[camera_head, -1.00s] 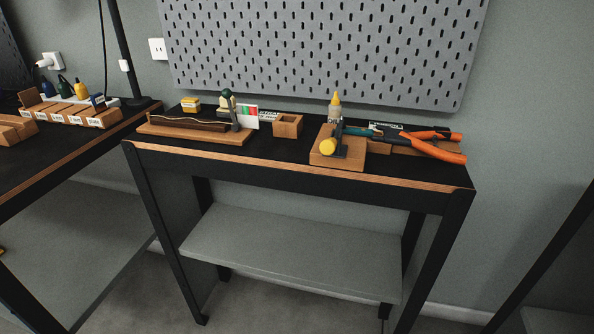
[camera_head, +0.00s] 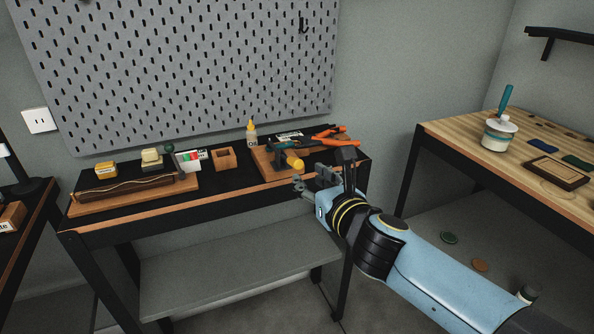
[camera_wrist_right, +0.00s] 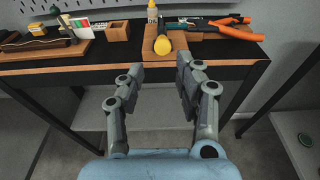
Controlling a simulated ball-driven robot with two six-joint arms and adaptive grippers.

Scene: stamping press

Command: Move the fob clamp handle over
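A yellow-ended handle (camera_head: 294,163) stands out from a wooden block (camera_head: 268,168) near the right end of the black bench. A second lever, with a dark green ball end (camera_head: 169,149), rises at the right end of a wooden board (camera_head: 90,207) holding a brown strip. No visible label tells which is the fob clamp handle. My right gripper (camera_head: 322,174) is open and empty at the bench's front edge, just short of the yellow end. In the right wrist view the yellow end (camera_wrist_right: 163,45) shows beyond the gap between the fingers (camera_wrist_right: 157,70). My left gripper is out of view.
Orange-handled pliers (camera_head: 330,136) and a small bottle (camera_head: 251,133) are behind the block. An open wooden box (camera_head: 224,158) and small cards (camera_head: 188,159) stand to the left. A pegboard (camera_head: 190,70) backs the bench. A second table (camera_head: 465,150) is at right.

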